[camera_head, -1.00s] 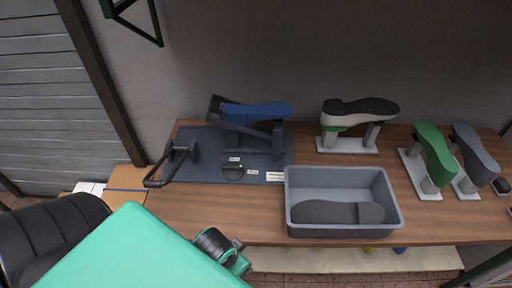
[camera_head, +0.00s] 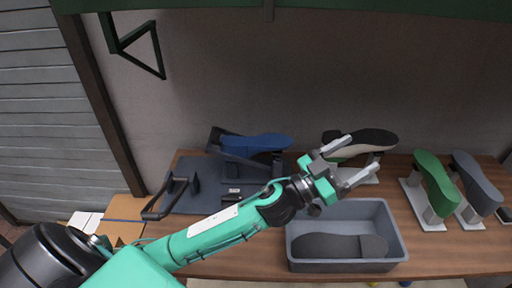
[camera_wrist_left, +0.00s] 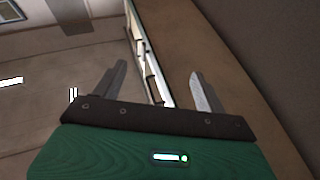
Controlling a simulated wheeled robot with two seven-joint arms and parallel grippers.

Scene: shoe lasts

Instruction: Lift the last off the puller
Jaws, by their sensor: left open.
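A blue last (camera_head: 256,142) sits on the dark puller (camera_head: 215,140) at the left back of the workbench, its toe pointing right. The puller has a dark base plate and a handle loop (camera_head: 172,195) at its left. My left gripper (camera_head: 356,161) is open and empty, raised above the bench to the right of the puller, apart from the blue last. It shows in front of the black and white shoe. In the left wrist view its two fingers (camera_wrist_left: 157,85) stand apart with nothing between them. My left forearm hides part of the puller's base. My right gripper does not show.
A grey bin (camera_head: 300,258) with a dark sole-shaped piece (camera_head: 340,246) stands at the front. A black and white shoe form (camera_head: 375,139) is on a stand behind. A green last (camera_head: 434,172) and a grey last (camera_head: 477,182) are on stands at the right.

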